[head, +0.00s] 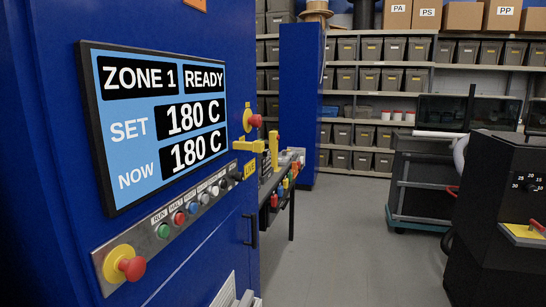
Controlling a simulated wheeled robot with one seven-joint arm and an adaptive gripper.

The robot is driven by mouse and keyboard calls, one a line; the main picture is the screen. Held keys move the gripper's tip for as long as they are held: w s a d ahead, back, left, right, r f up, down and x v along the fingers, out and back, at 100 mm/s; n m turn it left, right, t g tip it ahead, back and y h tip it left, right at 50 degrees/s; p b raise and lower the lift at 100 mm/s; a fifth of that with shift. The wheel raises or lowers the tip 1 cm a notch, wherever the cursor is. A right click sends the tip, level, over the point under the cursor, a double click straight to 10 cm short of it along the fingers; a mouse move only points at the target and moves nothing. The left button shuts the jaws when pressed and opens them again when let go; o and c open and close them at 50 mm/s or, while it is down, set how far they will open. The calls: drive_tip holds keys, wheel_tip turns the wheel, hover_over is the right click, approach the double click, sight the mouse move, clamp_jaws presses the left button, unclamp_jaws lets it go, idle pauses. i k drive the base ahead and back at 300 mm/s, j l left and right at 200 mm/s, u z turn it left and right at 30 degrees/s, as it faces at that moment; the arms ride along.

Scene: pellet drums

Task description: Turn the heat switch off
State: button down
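A blue machine cabinet fills the left of the head view. A control strip (172,222) runs below its screen, with a row of small labelled controls. I can read RUN and HALT at the left end; the labels farther right are too small to read surely, so I cannot tell which one is the heat switch. A black knob (236,173) sits at the far right end. The screen (155,124) reads ZONE 1, READY, SET 180 C, NOW 180 C. I do not make out my gripper in this view.
A red emergency button (132,268) on a yellow base juts out at the strip's left end; another (254,121) sits beyond the screen. Yellow handles (250,145) stick out near the cabinet's edge. A black machine (503,215) stands at right. Open grey floor (345,255) lies between.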

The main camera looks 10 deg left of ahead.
sight(239, 176)
drive_tip(key=i+j, duration=0.1)
drive_tip(key=i, duration=0.9)
